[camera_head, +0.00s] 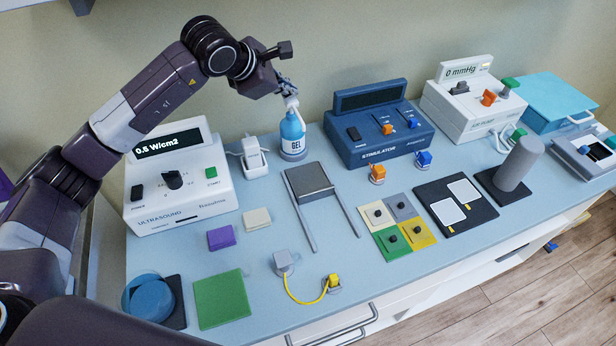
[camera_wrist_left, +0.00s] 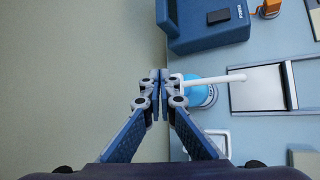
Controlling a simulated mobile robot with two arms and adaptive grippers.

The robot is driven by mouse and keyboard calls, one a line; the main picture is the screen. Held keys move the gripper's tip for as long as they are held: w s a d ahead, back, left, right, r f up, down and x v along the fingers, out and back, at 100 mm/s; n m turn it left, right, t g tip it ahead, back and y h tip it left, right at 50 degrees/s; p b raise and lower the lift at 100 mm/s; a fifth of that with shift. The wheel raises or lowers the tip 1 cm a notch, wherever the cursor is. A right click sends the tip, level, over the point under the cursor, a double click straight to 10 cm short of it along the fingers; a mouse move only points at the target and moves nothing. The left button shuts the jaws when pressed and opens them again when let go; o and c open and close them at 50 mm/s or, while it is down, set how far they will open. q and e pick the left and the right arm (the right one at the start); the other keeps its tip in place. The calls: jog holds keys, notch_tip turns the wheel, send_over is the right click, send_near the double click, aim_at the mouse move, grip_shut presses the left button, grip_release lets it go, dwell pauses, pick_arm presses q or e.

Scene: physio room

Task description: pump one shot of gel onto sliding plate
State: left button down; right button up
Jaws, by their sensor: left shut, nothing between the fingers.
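The blue gel bottle (camera_head: 292,138) stands upright at the back of the table, with a white pump head and spout (camera_head: 293,103) on top. My left gripper (camera_head: 288,91) is just above the pump head, shut and empty. In the left wrist view its closed fingertips (camera_wrist_left: 160,76) are beside the root of the white spout (camera_wrist_left: 222,78), and the blue bottle (camera_wrist_left: 200,97) shows beneath; contact cannot be told. The spout points toward the grey sliding plate (camera_head: 309,179), which sits at the back end of two rails. The plate (camera_wrist_left: 258,90) shows no visible gel. My right gripper is out of view.
The ultrasound unit (camera_head: 180,185) and a white holder (camera_head: 253,158) stand left of the bottle. The blue stimulator (camera_head: 378,133) stands right of it. Coloured pads (camera_head: 398,226) and a yellow cable (camera_head: 305,299) lie in front. The rails' front stretch is clear.

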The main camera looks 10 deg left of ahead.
pick_arm(q)
jog(key=shift+r+p, duration=1)
jog(key=shift+r, duration=1.8)
